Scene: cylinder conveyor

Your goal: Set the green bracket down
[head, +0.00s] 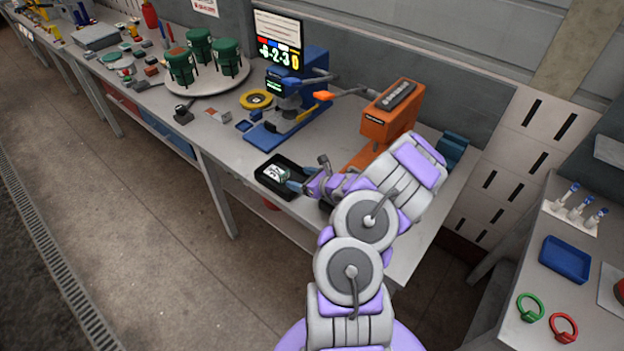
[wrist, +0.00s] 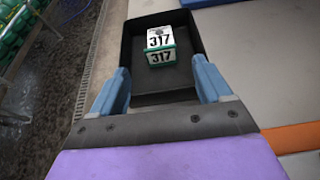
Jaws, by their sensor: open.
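The green bracket (wrist: 160,47) carries white faces marked 317 and sits inside a black tray (wrist: 185,98) in the wrist view. In the head view the bracket (head: 274,172) shows as a small white and green piece in the tray (head: 266,183) near the table's front edge. My gripper (wrist: 167,82) is open and empty, with its blue fingers spread on either side of the tray's near end. The bracket lies beyond the fingertips and apart from them. In the head view my gripper (head: 292,180) is at the tray's right side.
An orange machine (head: 385,125) stands just behind my arm. A blue press (head: 290,110) and a yellow ring (head: 256,99) are behind the tray. A round platter with green pots (head: 200,85) is further left. Bare table lies left of the tray.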

